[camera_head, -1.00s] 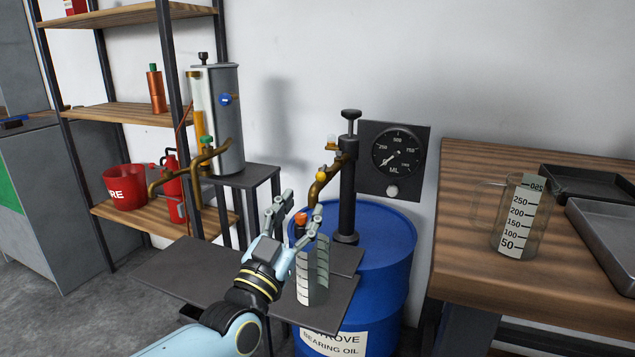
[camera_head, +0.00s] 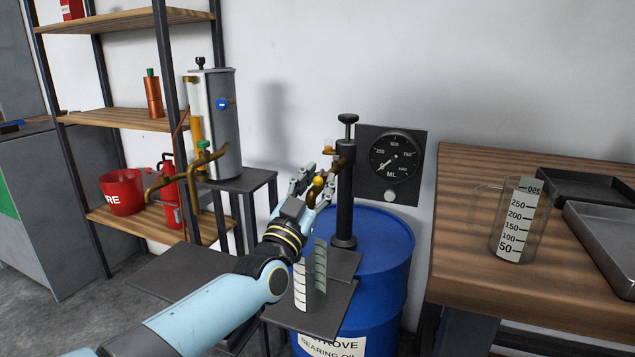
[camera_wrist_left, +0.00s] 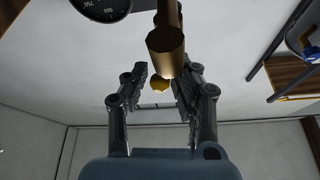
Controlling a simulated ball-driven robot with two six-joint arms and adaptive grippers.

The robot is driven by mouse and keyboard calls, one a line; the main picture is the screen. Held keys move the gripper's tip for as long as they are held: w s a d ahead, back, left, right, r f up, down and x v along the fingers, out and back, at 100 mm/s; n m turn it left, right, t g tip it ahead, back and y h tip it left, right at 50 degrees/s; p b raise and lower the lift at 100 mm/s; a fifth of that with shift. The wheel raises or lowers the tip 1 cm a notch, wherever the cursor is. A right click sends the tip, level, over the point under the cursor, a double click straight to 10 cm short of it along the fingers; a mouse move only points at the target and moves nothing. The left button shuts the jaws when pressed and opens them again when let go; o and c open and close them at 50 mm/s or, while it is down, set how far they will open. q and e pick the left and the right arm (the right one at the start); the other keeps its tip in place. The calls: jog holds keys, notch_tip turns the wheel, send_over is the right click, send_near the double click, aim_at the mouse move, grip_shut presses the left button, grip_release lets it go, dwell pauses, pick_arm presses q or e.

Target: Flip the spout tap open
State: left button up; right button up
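The brass spout (camera_head: 338,172) comes off the black pump post (camera_head: 345,205) on the blue drum (camera_head: 385,250). A yellow ball knob (camera_head: 319,181) sits on the spout, and I take it for the tap's handle. My left gripper (camera_head: 314,182) is at the spout with its fingers around the knob's place. In the left wrist view the fingers are apart (camera_wrist_left: 165,78). The yellow knob (camera_wrist_left: 158,85) shows between them, and the brass spout end (camera_wrist_left: 166,45) is close above. I cannot tell whether a finger touches the knob. My right gripper is not in view.
A clear measuring jug (camera_head: 311,280) stands on the dark stand (camera_head: 335,315) below the spout. A round ML dial (camera_head: 395,155) hangs behind the pump. Another jug (camera_head: 515,222) and dark trays (camera_head: 590,187) are on the wooden bench at right. A grey cylinder dispenser (camera_head: 222,120) stands left.

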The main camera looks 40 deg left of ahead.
pick_arm(q)
grip_shut()
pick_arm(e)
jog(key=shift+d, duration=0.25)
pick_arm(q)
jog(key=shift+a+f, duration=0.1)
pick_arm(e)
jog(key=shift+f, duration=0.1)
pick_arm(q)
jog(key=h+b, duration=0.1)
jog(key=m+h+b, duration=0.1)
jog(key=b, duration=0.1)
jog(key=a+m+h+b, duration=0.1)
jog(key=h, duration=0.1)
jog(key=shift+s+f+b, duration=0.25)
jog(key=shift+b, duration=0.1)
jog(key=shift+r+m+h, duration=0.2)
jog(key=shift+m+h, duration=0.1)
jog(key=shift+h, duration=0.2)
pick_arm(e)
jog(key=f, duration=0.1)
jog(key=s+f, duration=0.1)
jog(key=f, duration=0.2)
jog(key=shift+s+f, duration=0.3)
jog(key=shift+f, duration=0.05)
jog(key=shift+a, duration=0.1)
